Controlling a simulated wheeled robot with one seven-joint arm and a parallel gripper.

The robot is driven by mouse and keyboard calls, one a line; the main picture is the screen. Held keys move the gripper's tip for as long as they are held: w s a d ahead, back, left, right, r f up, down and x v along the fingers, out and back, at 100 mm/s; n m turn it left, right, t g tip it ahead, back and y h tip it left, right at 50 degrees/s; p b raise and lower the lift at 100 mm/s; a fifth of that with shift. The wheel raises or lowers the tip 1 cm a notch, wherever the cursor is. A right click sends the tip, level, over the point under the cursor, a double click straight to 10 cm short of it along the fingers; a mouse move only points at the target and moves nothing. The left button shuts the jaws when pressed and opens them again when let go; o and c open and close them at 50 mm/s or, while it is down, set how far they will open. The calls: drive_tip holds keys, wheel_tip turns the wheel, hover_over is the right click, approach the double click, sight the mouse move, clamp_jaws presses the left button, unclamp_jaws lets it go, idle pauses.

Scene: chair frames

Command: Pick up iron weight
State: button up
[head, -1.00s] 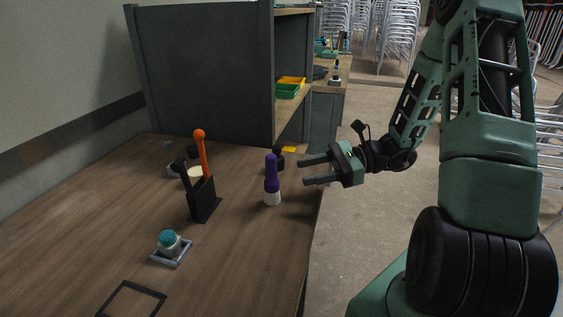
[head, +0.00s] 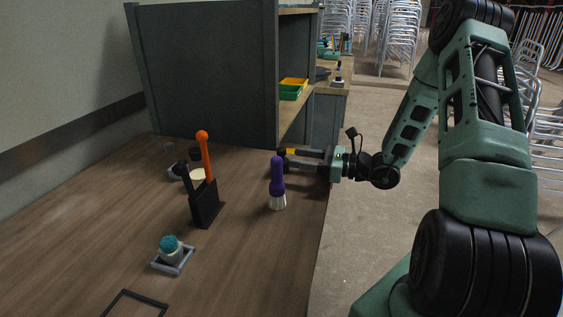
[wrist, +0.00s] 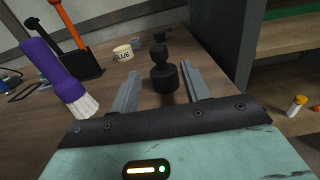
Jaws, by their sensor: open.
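The iron weight (wrist: 163,78) is a black, knobbed cylinder standing upright on the wooden table. In the wrist view it is between the fingertips of my gripper (wrist: 159,69), with a gap on both sides. In the head view my gripper (head: 289,158) is low over the table's right edge, its fingers pointing left at the weight. There the weight is mostly hidden by the fingers. My gripper is open and holds nothing.
A purple-handled brush (head: 277,183) stands close to the fingers, on the near side. A black holder (head: 204,203) with an orange-handled tool and a glue tub (wrist: 123,53) are farther left. A grey shelf unit (head: 205,75) stands behind.

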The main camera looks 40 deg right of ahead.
sight(281, 155)
drive_tip(key=shift+x, duration=3)
clamp_jaws()
